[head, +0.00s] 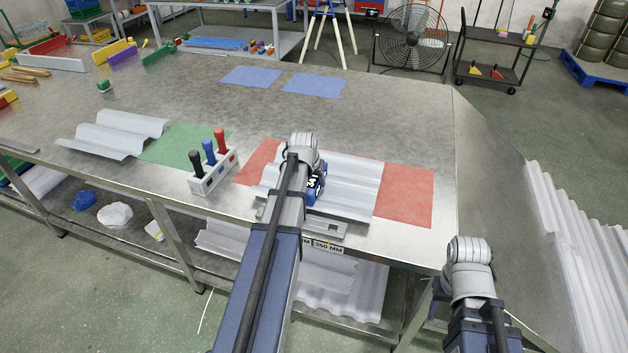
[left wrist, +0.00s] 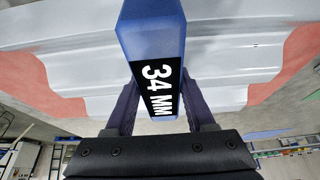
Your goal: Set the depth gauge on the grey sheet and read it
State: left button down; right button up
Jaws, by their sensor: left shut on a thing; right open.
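The grey corrugated sheet (head: 352,172) lies on a red mat (head: 408,195) on the metal table. I cannot tell whether the gauge's foot touches the sheet.
A white holder (head: 214,172) with black, blue and red handled tools stands left of the sheet. Another corrugated sheet (head: 112,133) lies by a green mat (head: 185,143). Two blue mats (head: 313,85) lie behind. A 350 MM label (head: 328,247) is on the front edge.

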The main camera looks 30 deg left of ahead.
aim_at(313, 178)
pick_arm(q)
jog(key=shift+f, duration=0.25)
dwell(0.4)
jog(key=shift+c, duration=0.8)
grip_release()
jog(key=shift+r, duration=0.2)
jog(key=p+v, duration=0.7)
jog(key=shift+s+r, duration=0.2)
jog(key=shift+r, duration=0.1)
jog(key=shift+f, duration=0.1)
